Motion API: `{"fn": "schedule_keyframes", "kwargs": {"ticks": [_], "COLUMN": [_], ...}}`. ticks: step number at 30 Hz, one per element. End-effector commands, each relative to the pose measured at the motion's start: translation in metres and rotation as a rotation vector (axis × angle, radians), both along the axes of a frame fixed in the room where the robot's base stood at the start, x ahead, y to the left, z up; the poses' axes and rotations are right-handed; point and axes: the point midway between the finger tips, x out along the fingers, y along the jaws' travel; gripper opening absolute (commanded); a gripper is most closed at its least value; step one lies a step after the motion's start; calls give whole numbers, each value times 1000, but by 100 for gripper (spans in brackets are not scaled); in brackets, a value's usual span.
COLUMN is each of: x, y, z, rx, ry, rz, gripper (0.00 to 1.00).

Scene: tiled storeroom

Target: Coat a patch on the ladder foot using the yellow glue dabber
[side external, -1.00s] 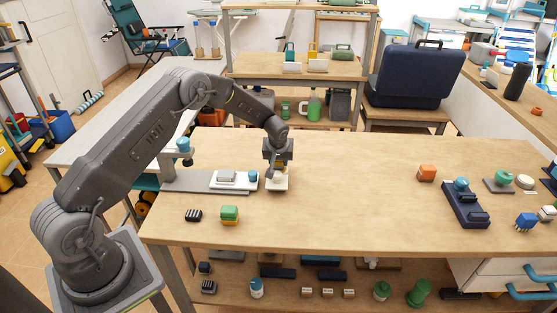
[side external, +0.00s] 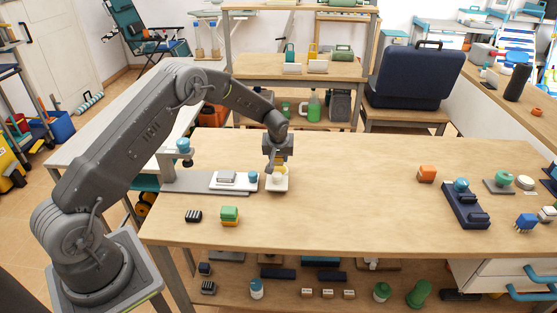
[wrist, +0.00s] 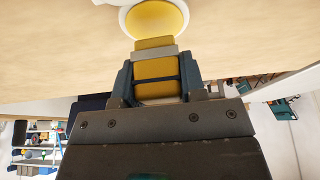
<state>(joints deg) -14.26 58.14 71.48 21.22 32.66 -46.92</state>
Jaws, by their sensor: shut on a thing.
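My gripper (side external: 278,162) is above the table's left half, pointing down. In the wrist view my gripper (wrist: 157,85) is shut on the yellow glue dabber (wrist: 155,66), a yellow block with a pale band. The dabber also shows as a bit of yellow (side external: 281,160) in the side view. Below it stands a small white dish (side external: 284,186) with a pale round part in it. Beyond the dabber in the wrist view is a round yellow face with a white rim (wrist: 155,20). I cannot tell whether they touch. A black ribbed block (side external: 193,215), perhaps the ladder foot, lies at the front left.
A grey plate (side external: 190,183) with a white block and a blue knob lies left of the dish. The table's middle is clear.

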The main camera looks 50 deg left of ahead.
Motion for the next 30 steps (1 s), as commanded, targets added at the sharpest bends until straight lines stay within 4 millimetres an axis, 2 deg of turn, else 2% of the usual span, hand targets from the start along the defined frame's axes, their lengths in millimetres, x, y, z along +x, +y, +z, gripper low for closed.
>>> {"fn": "schedule_keyframes", "kwargs": {"ticks": [18,30], "x": [0,0], "y": [0,0], "z": [46,48], "rx": [1,1], "ry": [-1,-1], "rz": [0,0], "gripper": [19,19]}}
